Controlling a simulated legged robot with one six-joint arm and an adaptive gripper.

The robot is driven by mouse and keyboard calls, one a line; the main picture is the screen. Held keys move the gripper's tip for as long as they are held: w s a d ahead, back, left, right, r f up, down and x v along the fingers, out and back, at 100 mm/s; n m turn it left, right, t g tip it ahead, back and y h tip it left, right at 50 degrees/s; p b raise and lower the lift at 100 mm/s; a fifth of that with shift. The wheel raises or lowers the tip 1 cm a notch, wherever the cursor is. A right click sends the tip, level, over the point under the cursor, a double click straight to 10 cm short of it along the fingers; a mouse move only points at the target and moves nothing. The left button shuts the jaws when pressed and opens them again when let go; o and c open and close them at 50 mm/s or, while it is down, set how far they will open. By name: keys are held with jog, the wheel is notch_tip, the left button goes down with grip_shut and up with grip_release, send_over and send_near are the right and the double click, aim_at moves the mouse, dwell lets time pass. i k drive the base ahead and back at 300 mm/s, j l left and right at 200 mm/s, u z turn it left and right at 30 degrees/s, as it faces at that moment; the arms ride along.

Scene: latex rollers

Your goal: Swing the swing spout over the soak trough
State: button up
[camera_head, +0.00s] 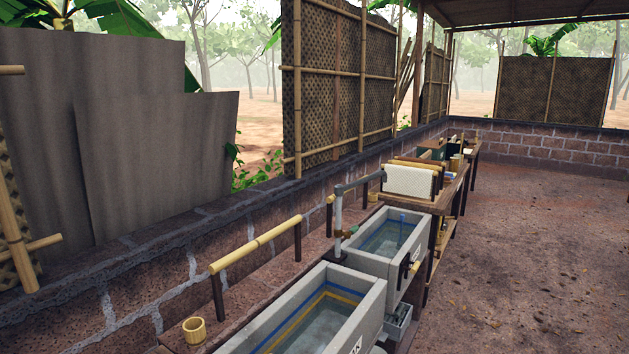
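The swing spout (361,183) is a grey pipe arm on top of an upright grey standpipe (338,222) between two grey troughs. Its arm points away to the back right, its tip appearing above the back edge of the far trough (423,227); I cannot tell whether it hangs over the water. A brass fitting with a small green part sits low on the standpipe. The near trough (372,302) holds water, with blue and yellow bands inside; the far one has a blue band. Their labels are unreadable, so I cannot tell which is the soak trough. My gripper is not in view.
A wooden bench (452,192) with a pale textured board (408,181) lies beyond. The dirt floor (530,260) at right is clear.

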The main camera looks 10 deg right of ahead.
aim_at(339, 190)
jog(key=z, duration=0.4)
jog(key=l+u, duration=0.1)
jog(key=u, duration=0.4)
jog(key=i+l+u, duration=0.4)
jog(key=l, duration=0.15)
jog(key=l+u, duration=0.2)
jog(key=l, duration=0.15)
jog(key=i+l+u, duration=0.2)
jog(key=l, duration=0.15)
jog(key=i+l, duration=0.1)
jog(key=l, duration=0.4)
jog(key=i+l+u, duration=0.15)
jog(key=l, duration=0.35)
jog(key=i+l, duration=0.1)
jog(key=l, duration=0.45)
jog(key=i+l+u, duration=0.15)
jog(key=l, duration=0.35)
jog(key=k, duration=0.05)
